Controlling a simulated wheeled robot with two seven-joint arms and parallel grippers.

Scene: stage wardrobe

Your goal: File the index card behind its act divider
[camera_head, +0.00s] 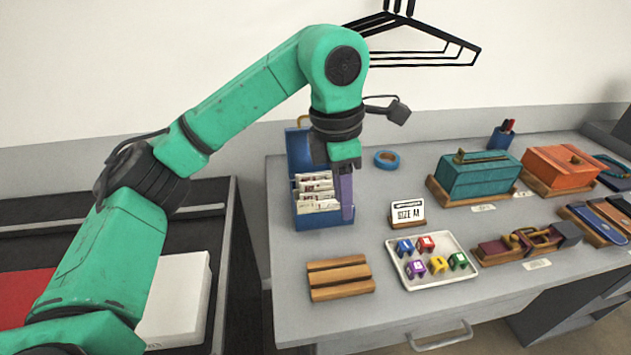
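A blue card box (323,222) stands open at the back left of the grey table, with its lid up. Several white cards (317,193) with small printing fill it; which of them are act dividers is too small to tell. My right gripper is out of view.
A slatted wooden block (340,278) lies in front of the box, and a white tray (397,266) of coloured cubes is to its right. Blue tape (386,158), a teal case (478,177) and an orange case (566,170) stand farther back. Black hangers (425,45) hang above.

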